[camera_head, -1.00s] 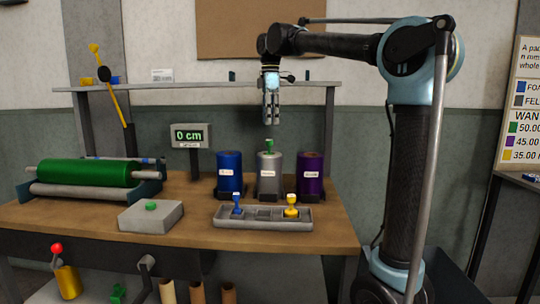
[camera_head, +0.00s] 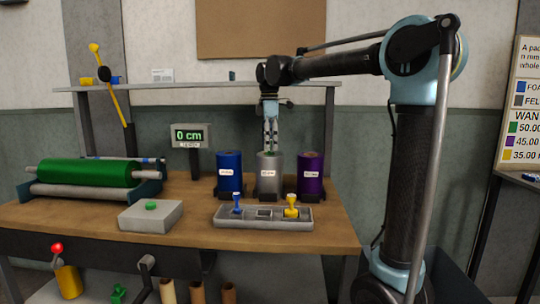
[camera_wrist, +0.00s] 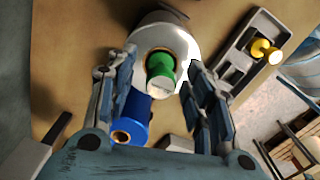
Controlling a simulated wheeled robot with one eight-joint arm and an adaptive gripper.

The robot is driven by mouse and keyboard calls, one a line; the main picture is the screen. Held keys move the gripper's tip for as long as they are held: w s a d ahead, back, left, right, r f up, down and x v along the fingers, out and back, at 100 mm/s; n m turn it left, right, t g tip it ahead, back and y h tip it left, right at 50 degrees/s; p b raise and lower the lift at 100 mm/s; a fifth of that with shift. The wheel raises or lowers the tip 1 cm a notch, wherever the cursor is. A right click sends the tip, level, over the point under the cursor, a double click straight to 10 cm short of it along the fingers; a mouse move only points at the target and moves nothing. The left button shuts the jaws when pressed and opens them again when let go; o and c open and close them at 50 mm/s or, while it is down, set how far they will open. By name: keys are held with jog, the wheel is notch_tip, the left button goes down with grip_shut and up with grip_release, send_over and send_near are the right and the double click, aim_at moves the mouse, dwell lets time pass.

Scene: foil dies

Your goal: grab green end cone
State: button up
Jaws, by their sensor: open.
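The green end cone (camera_wrist: 160,64) stands on top of the silver-grey roll (camera_head: 269,178), the middle one of a row on the bench. In the wrist view its pale end faces the camera, above the white ring of the roll's top (camera_wrist: 190,45). My gripper (camera_head: 270,146) points straight down over that roll and is open. In the wrist view its two fingers are on either side of the cone, with a gap visible to each. In the head view the fingers hide most of the cone.
A blue roll (camera_head: 230,174) and a purple roll (camera_head: 310,176) flank the grey one closely. A grey tray (camera_head: 263,223) with a blue piece (camera_head: 238,203) and a yellow piece (camera_head: 291,206) lies in front. A shelf (camera_head: 210,86) runs behind the arm.

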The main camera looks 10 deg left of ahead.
grip_shut()
